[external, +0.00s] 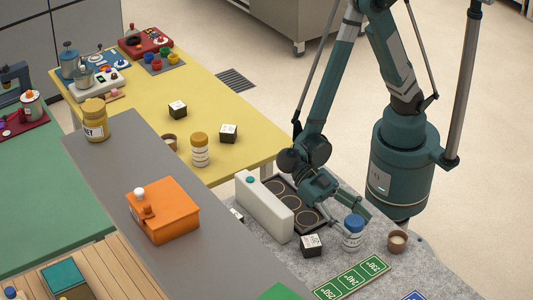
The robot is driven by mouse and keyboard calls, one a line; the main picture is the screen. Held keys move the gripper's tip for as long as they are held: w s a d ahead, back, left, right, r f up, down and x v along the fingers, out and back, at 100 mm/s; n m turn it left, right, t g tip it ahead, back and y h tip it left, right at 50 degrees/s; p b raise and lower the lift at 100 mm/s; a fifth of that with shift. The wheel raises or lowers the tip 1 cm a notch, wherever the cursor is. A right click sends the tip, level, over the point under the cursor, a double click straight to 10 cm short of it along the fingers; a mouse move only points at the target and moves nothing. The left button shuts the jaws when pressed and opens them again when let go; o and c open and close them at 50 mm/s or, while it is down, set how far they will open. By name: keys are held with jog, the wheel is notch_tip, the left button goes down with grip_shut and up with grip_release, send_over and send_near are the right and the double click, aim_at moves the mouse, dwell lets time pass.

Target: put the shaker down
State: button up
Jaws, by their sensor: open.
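A shaker (352,239) with a blue cap and a pale labelled body stands upright on the grey speckled worktop (405,270) at the lower right. My gripper (350,214) is open, with its fingers right at the shaker's cap. I cannot tell whether the fingers touch it. A second jar (200,152), with a tan cap and a white body, stands on the yellow table (225,100), away from my gripper.
Close to the shaker are a black-and-white cube (311,245), a small brown cup (397,241) and a green number strip (352,277). A white box (264,207) and a dark tray with rings (283,190) lie to the left.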

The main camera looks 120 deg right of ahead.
jog(key=p+v, duration=0.2)
jog(key=v, duration=1)
jog(key=shift+r, duration=0.1)
dwell(0.9)
jog(key=s+d+r+m+t+h, duration=0.5)
jog(key=s+d+m+h, duration=0.2)
jog(key=s+d+m, duration=0.2)
jog(key=s+d+r+m+t+h, duration=0.4)
jog(key=s+d+r+m+h, duration=0.2)
jog(key=d+m, duration=0.5)
jog(key=shift+s+d+t+h, duration=0.4)
jog(key=shift+s+d+h, duration=0.4)
jog(key=shift+s, duration=0.55)
jog(key=shift+r, duration=0.1)
dwell(1.0)
